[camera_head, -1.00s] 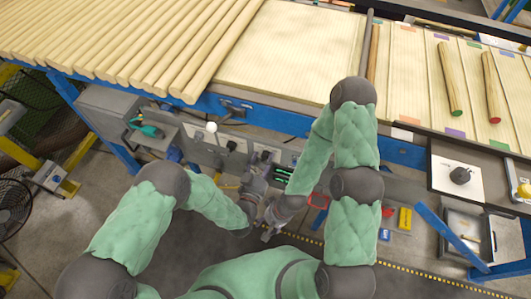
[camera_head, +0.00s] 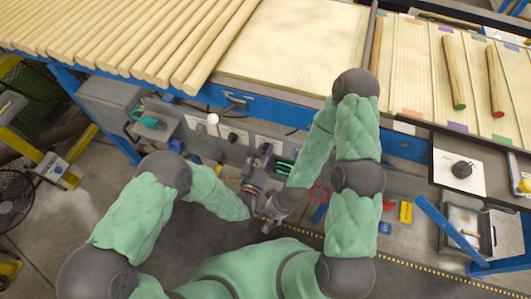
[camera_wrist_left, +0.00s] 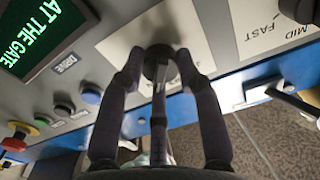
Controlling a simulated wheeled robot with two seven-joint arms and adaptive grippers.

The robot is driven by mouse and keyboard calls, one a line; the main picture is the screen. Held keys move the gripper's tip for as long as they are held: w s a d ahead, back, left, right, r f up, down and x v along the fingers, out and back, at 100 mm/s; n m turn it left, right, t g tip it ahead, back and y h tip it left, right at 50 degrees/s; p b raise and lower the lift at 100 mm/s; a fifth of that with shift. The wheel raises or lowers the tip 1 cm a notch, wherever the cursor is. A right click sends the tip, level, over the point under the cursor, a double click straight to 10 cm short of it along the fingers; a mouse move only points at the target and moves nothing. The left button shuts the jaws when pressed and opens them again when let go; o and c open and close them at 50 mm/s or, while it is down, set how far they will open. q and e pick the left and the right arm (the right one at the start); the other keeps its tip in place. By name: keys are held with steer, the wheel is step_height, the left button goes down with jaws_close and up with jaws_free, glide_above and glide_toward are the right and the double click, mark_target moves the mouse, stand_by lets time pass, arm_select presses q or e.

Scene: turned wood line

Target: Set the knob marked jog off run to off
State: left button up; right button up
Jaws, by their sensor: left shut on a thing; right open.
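In the left wrist view a dark knob (camera_wrist_left: 158,62) stands on a white plate (camera_wrist_left: 115,47) on the grey panel. The plate's marking is mostly hidden, so I cannot read the knob's label or setting. In the head view my left gripper (camera_head: 264,153) reaches the panel below the blue rail and covers the knob. My right gripper (camera_head: 269,226) is open and empty, lower and apart from the panel.
A neighbouring plate marked MID and FAST (camera_wrist_left: 270,30) has its own dark knob (camera_wrist_left: 300,10). A lit screen (camera_wrist_left: 42,32) reads AT THE GATE. A blue button (camera_wrist_left: 91,95) and a red stop button (camera_wrist_left: 13,144) sit nearby.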

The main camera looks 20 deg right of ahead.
arm_select(q)
steer(key=n+b, duration=0.1)
steer(key=n, duration=0.7)
steer(key=shift+f, duration=0.15)
stand_by(0.5)
steer(key=shift+s, duration=0.1)
steer(key=o, duration=1.1)
steer(key=shift+o, duration=0.2)
steer(key=v, duration=1.2)
